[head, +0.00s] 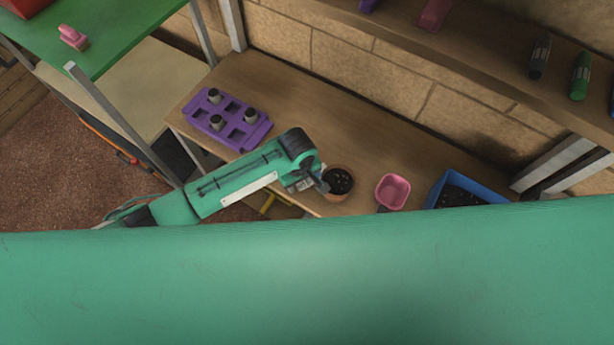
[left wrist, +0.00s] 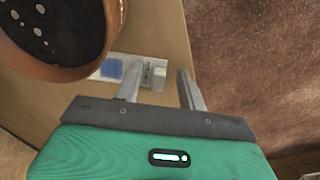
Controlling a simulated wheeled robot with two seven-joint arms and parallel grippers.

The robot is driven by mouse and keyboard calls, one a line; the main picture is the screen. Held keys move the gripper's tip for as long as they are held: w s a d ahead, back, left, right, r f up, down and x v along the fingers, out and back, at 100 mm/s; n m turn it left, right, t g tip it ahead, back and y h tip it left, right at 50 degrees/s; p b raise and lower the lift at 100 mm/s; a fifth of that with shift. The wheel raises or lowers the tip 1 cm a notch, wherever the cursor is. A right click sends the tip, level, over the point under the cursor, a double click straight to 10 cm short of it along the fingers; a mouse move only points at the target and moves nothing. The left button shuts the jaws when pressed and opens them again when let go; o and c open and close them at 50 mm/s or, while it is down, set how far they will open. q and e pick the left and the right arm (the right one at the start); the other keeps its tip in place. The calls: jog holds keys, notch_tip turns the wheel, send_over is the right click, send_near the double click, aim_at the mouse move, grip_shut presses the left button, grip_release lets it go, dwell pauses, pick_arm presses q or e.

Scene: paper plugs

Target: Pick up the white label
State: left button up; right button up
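A white piece with a blue patch (left wrist: 108,68), which looks like the white label, lies flat on the wooden table by the pot in the left wrist view. The left finger covers part of it. A small pale block-like shape (left wrist: 156,76) shows between the fingers; I cannot tell whether it belongs to the label. My left gripper (left wrist: 160,88) is open, its two fingers apart near the table's edge. In the head view my left gripper (head: 314,182) is beside the brown pot (head: 340,182), and the label cannot be made out there. My right gripper is not in view.
The pot of dark soil stands close to my left gripper. A purple tray (head: 228,126) with black plugs is at the left. A shelf (head: 470,55) runs above the table.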

pick_arm(q)
grip_shut()
